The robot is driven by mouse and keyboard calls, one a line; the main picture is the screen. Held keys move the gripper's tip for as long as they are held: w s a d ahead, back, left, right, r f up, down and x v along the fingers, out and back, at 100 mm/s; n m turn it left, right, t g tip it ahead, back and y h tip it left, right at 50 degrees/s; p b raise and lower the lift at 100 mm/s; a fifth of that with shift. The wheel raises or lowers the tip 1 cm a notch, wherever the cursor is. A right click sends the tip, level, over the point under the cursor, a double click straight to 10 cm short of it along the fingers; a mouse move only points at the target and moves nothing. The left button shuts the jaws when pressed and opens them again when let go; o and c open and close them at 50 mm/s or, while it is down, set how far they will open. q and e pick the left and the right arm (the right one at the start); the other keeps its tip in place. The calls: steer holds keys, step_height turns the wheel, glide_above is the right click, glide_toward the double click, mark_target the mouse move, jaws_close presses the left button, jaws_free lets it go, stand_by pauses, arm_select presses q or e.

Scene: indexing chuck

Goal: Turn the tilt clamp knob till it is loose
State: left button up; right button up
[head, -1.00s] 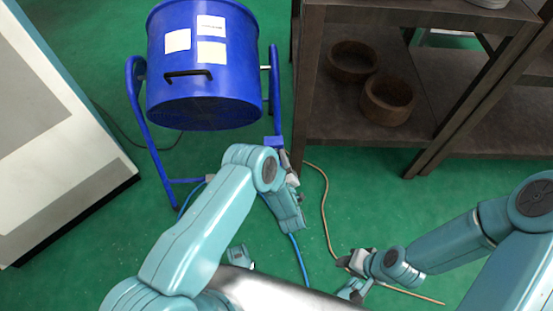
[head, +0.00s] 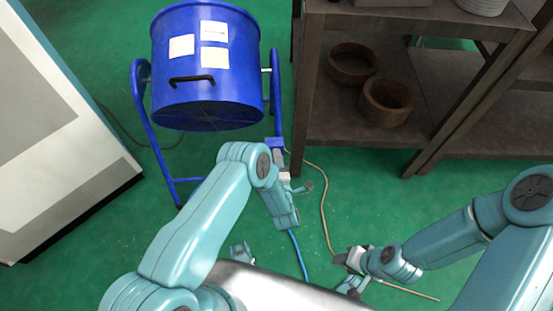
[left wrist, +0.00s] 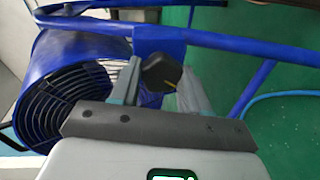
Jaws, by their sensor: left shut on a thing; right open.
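The blue drum fan (head: 207,95) hangs in its blue tube stand (head: 145,125), and its grille side shows in the left wrist view (left wrist: 75,90). The tilt clamp knob (left wrist: 160,72) is black and lies between the fingers of my left gripper (left wrist: 158,82), beside the blue frame. My left gripper (head: 281,165) is shut on it at the stand's right side; the gripper and arm hide the knob in the head view. My right gripper (head: 343,272) is open and empty, low over the floor at the lower right, away from the fan.
A dark wooden shelf (head: 330,125) with two round wooden bowls (head: 388,102) stands close right of the fan. A pale cabinet (head: 60,130) is at the left. A blue cable (head: 298,255) and a tan cable (head: 324,210) lie on the green floor.

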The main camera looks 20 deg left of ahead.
arm_select(q)
steer(key=n+p, duration=0.1)
steer(key=n, duration=0.3)
steer(key=n+h+p, duration=0.1)
steer(key=n, duration=0.4)
steer(key=shift+a+n+t+h, duration=0.1)
steer(key=shift+n+t+h, duration=0.2)
steer(key=shift+t, duration=0.1)
stand_by(0.4)
steer(key=o, duration=1.1)
steer(key=shift+c, duration=0.2)
steer(key=shift+f, duration=0.1)
